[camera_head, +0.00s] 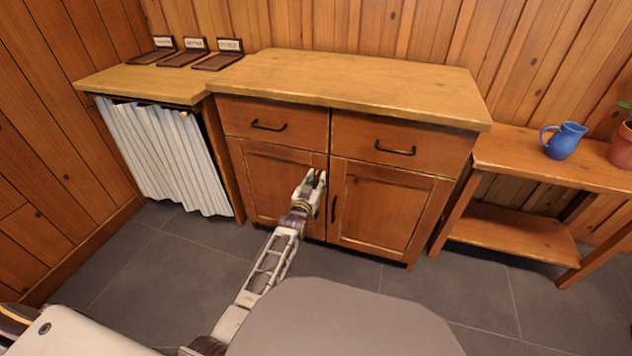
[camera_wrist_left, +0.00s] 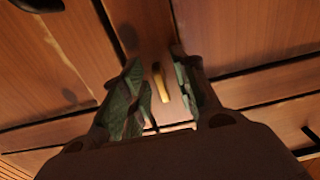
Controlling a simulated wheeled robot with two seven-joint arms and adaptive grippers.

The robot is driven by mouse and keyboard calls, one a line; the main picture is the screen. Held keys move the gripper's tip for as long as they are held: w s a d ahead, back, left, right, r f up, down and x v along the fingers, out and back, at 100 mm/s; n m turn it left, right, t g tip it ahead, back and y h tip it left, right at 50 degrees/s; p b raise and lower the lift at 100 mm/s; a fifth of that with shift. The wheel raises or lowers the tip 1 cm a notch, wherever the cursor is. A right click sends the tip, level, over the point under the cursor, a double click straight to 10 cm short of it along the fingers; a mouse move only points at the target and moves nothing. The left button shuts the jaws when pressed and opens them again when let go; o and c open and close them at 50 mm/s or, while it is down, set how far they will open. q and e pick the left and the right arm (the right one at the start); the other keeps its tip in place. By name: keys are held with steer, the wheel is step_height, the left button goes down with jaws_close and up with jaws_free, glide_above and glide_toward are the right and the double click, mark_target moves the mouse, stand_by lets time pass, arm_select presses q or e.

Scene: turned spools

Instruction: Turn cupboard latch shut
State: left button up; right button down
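The wooden cupboard (camera_head: 381,205) has two doors under two drawers. In the left wrist view a small brass latch piece (camera_wrist_left: 160,82) stands on the wood, roughly upright in that picture. My left gripper (camera_head: 316,178) is at the upper part of the doors, near the seam between them. In the wrist view its two dark green fingers (camera_wrist_left: 160,90) are apart, one on each side of the latch, with a gap showing around it. In the head view the latch is hidden or too small to make out. My right gripper is not in view.
Black handles sit on the drawers (camera_head: 395,150) and the right door (camera_head: 333,209). A curtained counter (camera_head: 150,82) with small stands is at left. A low bench (camera_head: 515,148) with a blue jug (camera_head: 565,141) is at right. Grey floor lies clear in front.

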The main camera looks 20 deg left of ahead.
arm_select(q)
steer(key=shift+c, duration=0.2)
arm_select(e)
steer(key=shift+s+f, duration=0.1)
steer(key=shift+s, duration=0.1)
arm_select(q)
jaws_close()
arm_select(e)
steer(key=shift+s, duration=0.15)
